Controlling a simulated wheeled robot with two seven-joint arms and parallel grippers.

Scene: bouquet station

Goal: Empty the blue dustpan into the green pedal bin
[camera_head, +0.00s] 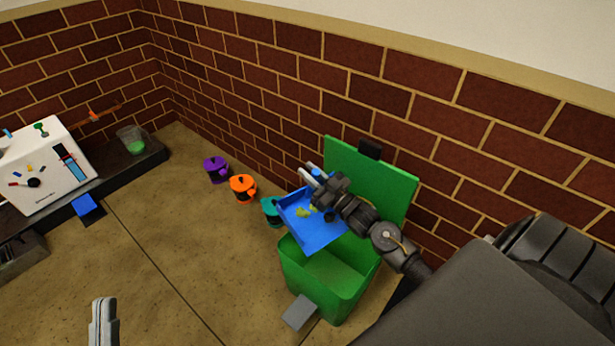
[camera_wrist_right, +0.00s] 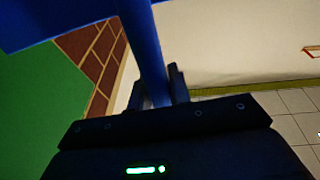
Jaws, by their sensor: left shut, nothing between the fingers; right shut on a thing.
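The blue dustpan (camera_head: 318,233) is in the air over the open green pedal bin (camera_head: 325,285) in the head view, with yellow-green scraps (camera_head: 303,212) lying on it. Its front edge points down toward the bin's mouth. My right gripper (camera_head: 315,175) is shut on the dustpan's handle, and the blue handle (camera_wrist_right: 148,50) also shows between the fingers in the right wrist view. The bin's green lid (camera_head: 390,195) stands raised behind the dustpan. My left gripper (camera_head: 103,320) is shut and empty at the lower left, far from the bin.
Purple (camera_head: 216,169), orange (camera_head: 243,188) and teal (camera_head: 270,212) pots stand in a row along the brick wall. The bin's grey pedal (camera_head: 299,312) sticks out at its front. A white machine (camera_head: 45,165) stands at the left beside a green-filled beaker (camera_head: 132,141). The middle floor is clear.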

